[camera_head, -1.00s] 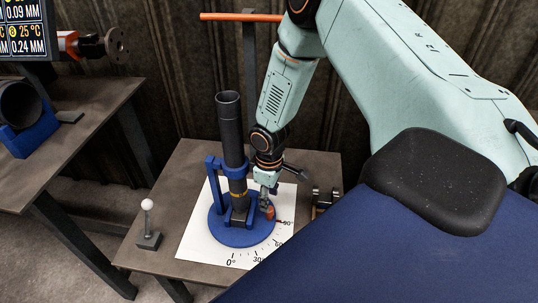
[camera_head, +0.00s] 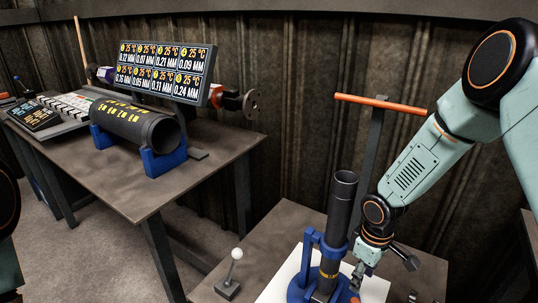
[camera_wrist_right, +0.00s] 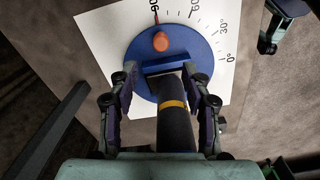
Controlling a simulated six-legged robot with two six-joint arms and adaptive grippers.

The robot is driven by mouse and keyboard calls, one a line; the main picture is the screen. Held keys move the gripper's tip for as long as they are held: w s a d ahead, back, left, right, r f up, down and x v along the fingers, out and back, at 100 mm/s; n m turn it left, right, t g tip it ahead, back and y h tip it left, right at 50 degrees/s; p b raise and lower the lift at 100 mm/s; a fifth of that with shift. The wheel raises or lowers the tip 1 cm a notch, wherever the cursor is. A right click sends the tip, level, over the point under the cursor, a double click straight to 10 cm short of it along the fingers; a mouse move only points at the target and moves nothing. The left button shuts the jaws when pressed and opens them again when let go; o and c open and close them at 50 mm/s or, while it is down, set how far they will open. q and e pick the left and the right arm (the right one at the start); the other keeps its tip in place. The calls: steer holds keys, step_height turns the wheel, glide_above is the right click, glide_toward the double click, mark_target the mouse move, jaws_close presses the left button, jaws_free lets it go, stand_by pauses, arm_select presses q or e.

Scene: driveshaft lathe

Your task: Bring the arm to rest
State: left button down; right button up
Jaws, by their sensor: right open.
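My right arm (camera_head: 415,165) comes in from the right in the head view and reaches down to the blue stand. My right gripper (camera_head: 358,276) is beside the lower part of a dark upright tube (camera_head: 341,205), close to the stand's base. In the right wrist view, my right gripper (camera_wrist_right: 161,80) is open, with its fingers on either side of the tube (camera_wrist_right: 175,125) in the picture. I cannot tell whether they touch it. The blue round base (camera_wrist_right: 196,52) carries an orange knob (camera_wrist_right: 161,41). My left gripper is not in view.
The stand is on a white angle-scale sheet (camera_wrist_right: 106,28) on a brown table (camera_head: 265,240). A white-ball probe (camera_head: 235,262) stands left of it. An orange-topped post (camera_head: 376,125) rises behind. The left table holds a large cylinder (camera_head: 135,122) and a display (camera_head: 165,72).

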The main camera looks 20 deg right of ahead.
steer(key=s+a+f+m+y, duration=0.25)
steer(key=s+a+f, duration=0.45)
steer(key=s+a, duration=0.4)
steer(key=s+f+m+h, duration=0.1)
steer(key=s+m+h, duration=0.1)
steer(key=s, duration=1.2)
steer(key=shift+s+a+m, duration=0.2)
steer(key=shift+a+m, duration=0.25)
steer(key=shift+m, duration=0.3)
